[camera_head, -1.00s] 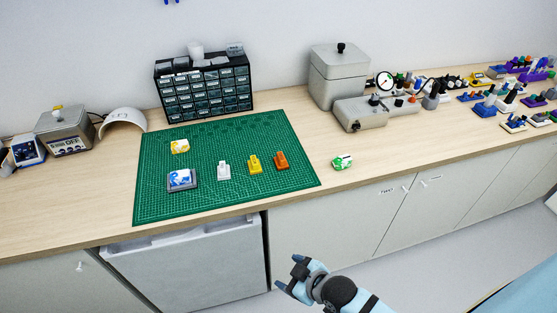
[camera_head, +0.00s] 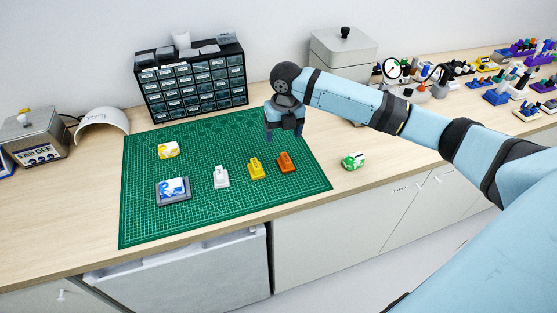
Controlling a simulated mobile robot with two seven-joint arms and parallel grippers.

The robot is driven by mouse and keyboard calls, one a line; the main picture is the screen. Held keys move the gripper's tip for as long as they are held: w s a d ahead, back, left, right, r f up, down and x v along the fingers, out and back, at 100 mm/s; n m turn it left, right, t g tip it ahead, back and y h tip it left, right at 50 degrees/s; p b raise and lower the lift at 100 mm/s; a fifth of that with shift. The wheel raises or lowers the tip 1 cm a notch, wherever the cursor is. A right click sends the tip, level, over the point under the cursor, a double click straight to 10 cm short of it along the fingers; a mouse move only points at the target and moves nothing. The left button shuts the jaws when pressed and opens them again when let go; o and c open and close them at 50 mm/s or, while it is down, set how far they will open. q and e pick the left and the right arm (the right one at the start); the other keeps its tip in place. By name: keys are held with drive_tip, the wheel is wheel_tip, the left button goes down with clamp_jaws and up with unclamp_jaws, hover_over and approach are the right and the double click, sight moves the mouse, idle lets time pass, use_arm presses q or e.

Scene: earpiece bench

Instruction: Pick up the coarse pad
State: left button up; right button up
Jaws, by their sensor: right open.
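Three two-toned pads show; I cannot tell which is the coarse one. A yellow-and-white pad (camera_head: 168,150) lies on the green mat. A blue-and-white pad (camera_head: 173,188) sits on a grey base (camera_head: 176,201) on the mat. A green-and-white pad (camera_head: 353,161) lies on the bare bench right of the mat. My right gripper (camera_head: 284,133) points down over the mat's right part, open and empty. In the picture it is just above the orange block and apart from all three pads. My left gripper is not in view.
White (camera_head: 221,178), yellow (camera_head: 257,170) and orange (camera_head: 286,163) blocks stand in a row on the green cutting mat (camera_head: 140,225). A drawer cabinet (camera_head: 192,84) stands behind it. My right arm crosses in front of grey equipment (camera_head: 343,48). Several coloured items crowd the far right.

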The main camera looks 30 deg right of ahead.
sight(285, 156)
drive_tip(key=shift+n, duration=0.5)
drive_tip(key=f, duration=0.2)
drive_tip(key=d+f, duration=0.1)
drive_tip(key=f, duration=0.3)
drive_tip(key=shift+w+d+f+p, duration=0.2)
drive_tip(key=shift+w+f+p, duration=0.1)
drive_tip(key=shift+f, duration=0.1)
drive_tip(key=shift+w+d+f+p, duration=0.1)
drive_tip(key=shift+f+p, duration=0.2)
drive_tip(key=shift+f, duration=1.1)
drive_tip(key=shift+w+f+p, duration=0.1)
drive_tip(key=shift+f+p, duration=0.15)
drive_tip(key=shift+f, duration=1.1)
drive_tip(key=shift+c, duration=0.2)
drive_tip(key=c, duration=0.9)
